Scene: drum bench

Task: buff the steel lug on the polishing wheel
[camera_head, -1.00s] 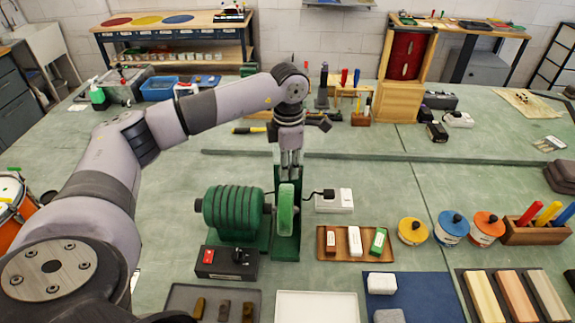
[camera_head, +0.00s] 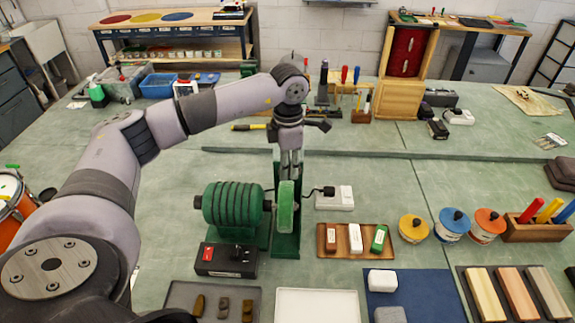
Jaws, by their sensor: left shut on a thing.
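My left gripper (camera_head: 291,166) hangs fingers-down just behind the top of the polishing wheel (camera_head: 286,208). The wheel shows nearly edge-on, beside the ribbed green motor (camera_head: 233,205). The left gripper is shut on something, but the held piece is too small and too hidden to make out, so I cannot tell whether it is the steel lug. I cannot tell whether it touches the wheel. A grey tray (camera_head: 232,291) at the front holds three small dark brown or brass-coloured pieces. My right gripper is not in view.
A black switch box (camera_head: 226,260) with a red button stands in front of the motor. A wooden tray (camera_head: 342,253) with three small blocks, a white empty tray (camera_head: 317,305) and lidded jars (camera_head: 452,225) lie to the right. A white power socket (camera_head: 335,198) stands right of the wheel.

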